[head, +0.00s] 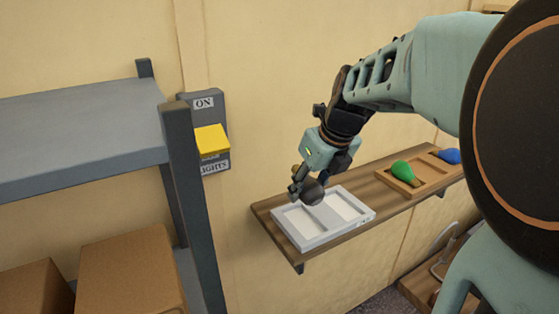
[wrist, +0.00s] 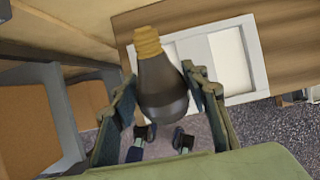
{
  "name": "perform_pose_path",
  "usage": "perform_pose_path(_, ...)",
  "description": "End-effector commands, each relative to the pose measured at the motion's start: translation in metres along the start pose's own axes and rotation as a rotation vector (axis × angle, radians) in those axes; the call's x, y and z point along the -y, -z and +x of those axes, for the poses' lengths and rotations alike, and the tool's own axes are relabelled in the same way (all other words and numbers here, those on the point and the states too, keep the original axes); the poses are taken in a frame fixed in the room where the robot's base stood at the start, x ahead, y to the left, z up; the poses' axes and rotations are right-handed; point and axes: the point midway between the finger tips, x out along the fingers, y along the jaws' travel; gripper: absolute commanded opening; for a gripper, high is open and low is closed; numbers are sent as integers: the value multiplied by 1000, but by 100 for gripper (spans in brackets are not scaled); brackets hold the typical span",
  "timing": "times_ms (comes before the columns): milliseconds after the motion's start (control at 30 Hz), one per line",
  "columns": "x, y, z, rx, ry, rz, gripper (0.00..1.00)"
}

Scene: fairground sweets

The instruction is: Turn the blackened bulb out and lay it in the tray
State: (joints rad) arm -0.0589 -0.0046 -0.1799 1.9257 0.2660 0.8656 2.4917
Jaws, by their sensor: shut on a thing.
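My gripper (head: 304,188) is shut on the blackened bulb (head: 312,191). In the wrist view the dark bulb (wrist: 162,92) sits between the two fingers of my gripper (wrist: 165,100), its brass screw base pointing up in the picture. The white tray (head: 283,227) has two compartments and lies on a wooden wall shelf. In the head view the bulb is in front of the tray's back left part. I cannot tell exactly how high above it the bulb is. The tray also shows behind the bulb in the wrist view (wrist: 262,72); the part I see is empty.
A wooden holder (head: 424,178) with a green bulb (head: 402,171) and a blue bulb (head: 450,156) stands on the wooden shelf (head: 262,212) to the right. A yellow lights switch (head: 212,140) is on the wall. A grey rack (head: 180,170) with cardboard boxes (head: 125,268) stands at left.

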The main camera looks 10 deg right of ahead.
Motion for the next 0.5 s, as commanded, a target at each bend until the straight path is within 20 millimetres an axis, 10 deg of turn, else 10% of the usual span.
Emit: perform_pose_path(500, 0, 23, 51, -1, -1, 0, 24)
